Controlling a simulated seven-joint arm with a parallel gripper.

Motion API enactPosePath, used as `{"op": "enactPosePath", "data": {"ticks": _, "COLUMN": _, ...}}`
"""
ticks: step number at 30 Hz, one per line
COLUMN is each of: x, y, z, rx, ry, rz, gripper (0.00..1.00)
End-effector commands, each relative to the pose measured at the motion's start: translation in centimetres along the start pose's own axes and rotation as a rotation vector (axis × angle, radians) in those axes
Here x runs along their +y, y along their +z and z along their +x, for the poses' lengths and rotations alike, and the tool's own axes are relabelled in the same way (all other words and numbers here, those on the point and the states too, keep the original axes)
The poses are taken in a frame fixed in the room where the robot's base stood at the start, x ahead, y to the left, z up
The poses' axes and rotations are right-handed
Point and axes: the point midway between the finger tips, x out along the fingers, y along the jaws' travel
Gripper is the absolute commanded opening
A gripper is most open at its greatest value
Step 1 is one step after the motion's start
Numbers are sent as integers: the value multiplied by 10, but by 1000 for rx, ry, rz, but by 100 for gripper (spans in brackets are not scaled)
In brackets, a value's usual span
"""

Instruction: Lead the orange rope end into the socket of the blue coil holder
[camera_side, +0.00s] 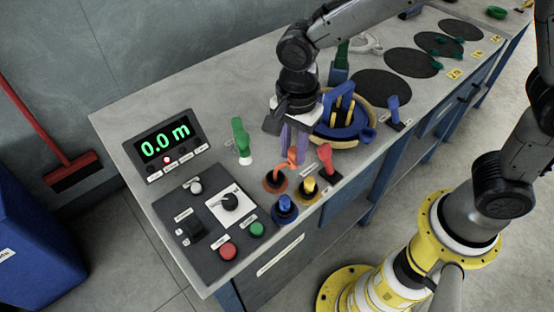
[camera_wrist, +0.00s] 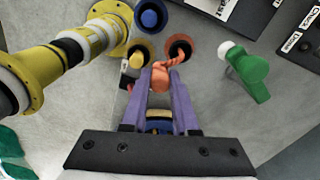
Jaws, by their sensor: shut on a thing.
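My gripper (camera_wrist: 160,82) has two purple fingers, shut on the orange rope end (camera_wrist: 160,76). The fingers (camera_side: 292,138) point down above the bench in the side view. The short orange rope (camera_side: 291,163) runs from the fingertips to an orange-rimmed round opening (camera_side: 275,184), which also shows in the wrist view (camera_wrist: 178,50). A blue holder with yellow upright parts (camera_side: 344,113) stands on the bench just right of my gripper in the side view. Its socket cannot be made out, and my gripper hides part of its left side.
Yellow (camera_side: 308,190) and blue (camera_side: 285,209) round fittings stand near the orange one. A red lever (camera_side: 325,158), a green handle (camera_side: 241,138) and a blue lever (camera_side: 394,110) stand close by. A control panel (camera_side: 209,218) with a 0.0 m display (camera_side: 166,140) is to the left.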

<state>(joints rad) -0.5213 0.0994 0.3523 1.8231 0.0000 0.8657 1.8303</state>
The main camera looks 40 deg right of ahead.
Motion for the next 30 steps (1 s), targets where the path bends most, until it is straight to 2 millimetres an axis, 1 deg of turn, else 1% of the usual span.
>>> {"op": "enactPosePath", "data": {"ticks": 1, "x": 10, "y": -3, "z": -14, "rx": -2, "ry": -7, "rz": 0, "gripper": 0}}
{"op": "enactPosePath", "data": {"ticks": 2, "x": 16, "y": -4, "z": -20, "rx": -1, "ry": -5, "rz": 0, "gripper": 0}}
{"op": "enactPosePath", "data": {"ticks": 3, "x": 26, "y": -7, "z": -22, "rx": -1, "ry": -3, "rz": 0, "gripper": 0}}
{"op": "enactPosePath", "data": {"ticks": 6, "x": 48, "y": -13, "z": -32, "rx": -1, "ry": -3, "rz": 0, "gripper": 0}}
{"op": "enactPosePath", "data": {"ticks": 9, "x": 65, "y": -17, "z": -39, "rx": -1, "ry": -3, "rz": 0, "gripper": 0}}
{"op": "enactPosePath", "data": {"ticks": 12, "x": 80, "y": -21, "z": -45, "rx": 0, "ry": 0, "rz": 0, "gripper": 0}}
{"op": "enactPosePath", "data": {"ticks": 15, "x": 89, "y": -24, "z": -50, "rx": 0, "ry": -1, "rz": 0, "gripper": 0}}
{"op": "enactPosePath", "data": {"ticks": 20, "x": 97, "y": -26, "z": -53, "rx": 0, "ry": 0, "rz": -30, "gripper": 0}}
{"op": "enactPosePath", "data": {"ticks": 23, "x": 94, "y": -28, "z": -55, "rx": -2, "ry": -9, "rz": -85, "gripper": 0}}
{"op": "enactPosePath", "data": {"ticks": 26, "x": 84, "y": -46, "z": -55, "rx": -1, "ry": -12, "rz": -73, "gripper": 0}}
{"op": "enactPosePath", "data": {"ticks": 29, "x": 76, "y": -70, "z": -54, "rx": -1, "ry": -15, "rz": -31, "gripper": 0}}
{"op": "enactPosePath", "data": {"ticks": 30, "x": 73, "y": -81, "z": -54, "rx": 0, "ry": -16, "rz": -9, "gripper": 0}}
